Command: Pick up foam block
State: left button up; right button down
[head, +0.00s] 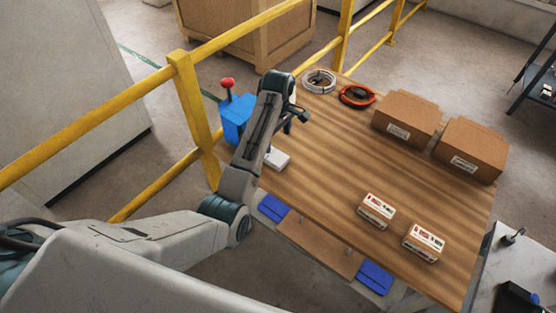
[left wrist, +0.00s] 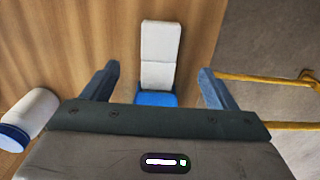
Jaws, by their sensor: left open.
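A white block (head: 277,158), which looks like the foam block, lies at the left edge of the wooden table in the head view, partly behind my left arm. In the left wrist view the white block (left wrist: 160,52) stands out against the wood, with a crease across it and a blue part below it. My left gripper (head: 298,114) is above the table's left side. In the left wrist view its open fingers (left wrist: 159,72) lie on either side of the block's line, with nothing between them clearly held. My right gripper is out of view.
A white cylinder with a blue end (left wrist: 30,118) lies left of the gripper. A blue box with a red knob (head: 236,115) and a yellow railing (head: 185,95) border the table's left. Brown cartons (head: 406,118), small boxes (head: 376,210) and cable coils (head: 357,96) occupy other parts; the table's middle is clear.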

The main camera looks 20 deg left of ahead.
aim_at(278, 157)
pick_arm(q)
notch_tip(278, 157, down, 10)
jog(key=shift+d+f+p, duration=0.1)
jog(key=shift+f+p, duration=0.05)
jog(key=shift+p, duration=0.65)
jog(key=c, duration=1)
